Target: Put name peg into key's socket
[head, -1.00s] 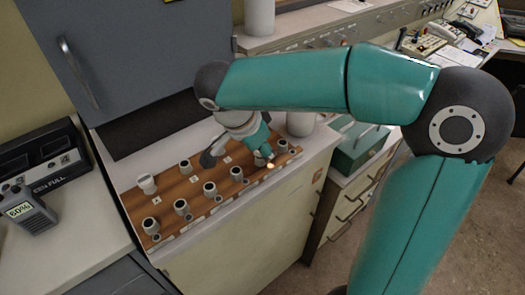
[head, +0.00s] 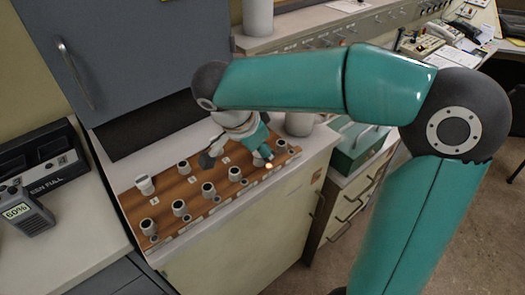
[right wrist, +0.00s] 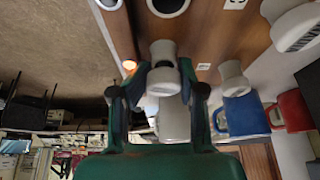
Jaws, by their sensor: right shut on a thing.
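The brown wooden board (head: 172,205) carries several grey-white round sockets, one of them a front socket (head: 208,189); its labels are too small to read. My right gripper (head: 262,154) is over the board's right part. In the right wrist view my right gripper (right wrist: 163,80) is shut on a small white peg (right wrist: 163,53), which flares at its end. I cannot tell the peg's lettering or whether it touches the board. Another white peg (head: 145,185) stands at the board's left end. I cannot tell which socket is the key's. My left gripper is out of view.
A grey cabinet (head: 130,60) rises behind the board. A radio (head: 25,213) lies at the left. Blue (right wrist: 240,115) and red (right wrist: 292,110) objects show in the right wrist view.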

